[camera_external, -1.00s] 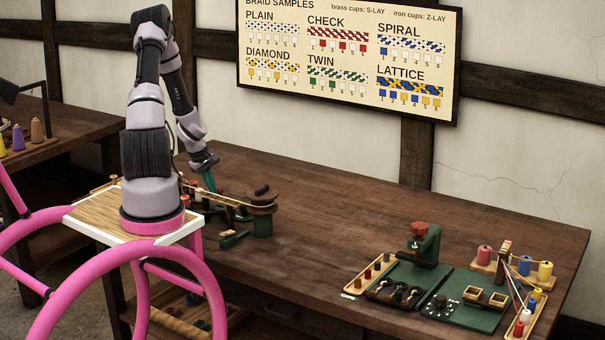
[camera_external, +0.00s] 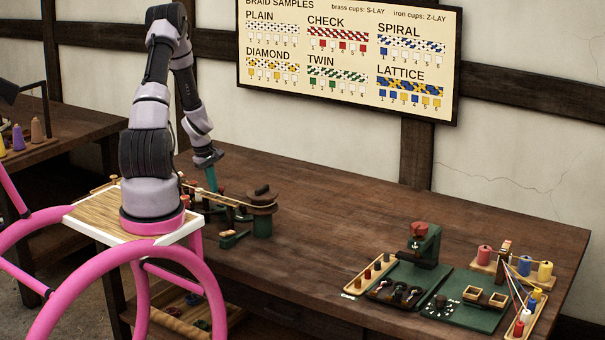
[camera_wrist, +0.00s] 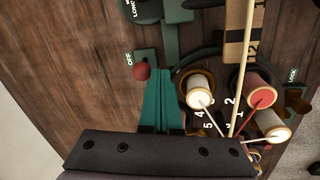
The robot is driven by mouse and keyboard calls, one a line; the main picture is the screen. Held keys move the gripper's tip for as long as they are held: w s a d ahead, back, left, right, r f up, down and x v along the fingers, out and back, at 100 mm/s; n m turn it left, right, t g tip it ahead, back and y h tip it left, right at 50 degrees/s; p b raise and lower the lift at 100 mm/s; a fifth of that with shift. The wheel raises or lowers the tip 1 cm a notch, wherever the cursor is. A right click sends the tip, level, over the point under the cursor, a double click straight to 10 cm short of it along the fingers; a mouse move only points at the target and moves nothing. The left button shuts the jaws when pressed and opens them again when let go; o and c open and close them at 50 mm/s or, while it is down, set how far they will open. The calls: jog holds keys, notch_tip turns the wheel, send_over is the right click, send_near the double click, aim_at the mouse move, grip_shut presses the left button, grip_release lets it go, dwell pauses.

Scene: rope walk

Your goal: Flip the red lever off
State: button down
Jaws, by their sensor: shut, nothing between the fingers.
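The red lever's round knob (camera_wrist: 142,71) shows in the wrist view just left of my fingertips, close to a small green plate marked OFF (camera_wrist: 130,59). My gripper (camera_wrist: 166,73) has its teal fingers together and empty. Its tips are beside the knob; I cannot tell whether they touch it. The lever's shaft is hidden below the knob. In the external view my gripper (camera_external: 211,188) points down at the left end of the rope machine (camera_external: 262,215), and the red knob cannot be made out there.
In the wrist view, white spools (camera_wrist: 200,92) and a red spool (camera_wrist: 262,92) stand right of my fingers, with a taut cord (camera_wrist: 243,70) between them. A green bench tool (camera_external: 424,245) stands farther right. The middle of the table (camera_external: 340,210) is clear.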

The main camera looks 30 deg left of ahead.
jog(key=shift+w, duration=0.1)
jog(key=shift+w+r+g, duration=0.25)
jog(key=shift+w+g, duration=0.45)
jog(key=shift+w, duration=0.05)
jog(key=shift+w+r+g, duration=0.2)
jog(key=shift+w+g, duration=0.5)
jog(key=shift+w, duration=0.05)
jog(key=shift+w+r, duration=0.1)
jog(key=shift+w, duration=0.95)
notch_tip(320, 180, up, 10)
jog(key=w, duration=0.1)
jog(key=shift+w+a+f, duration=0.2)
jog(key=shift+w+a, duration=0.15)
jog(key=shift+w, duration=0.05)
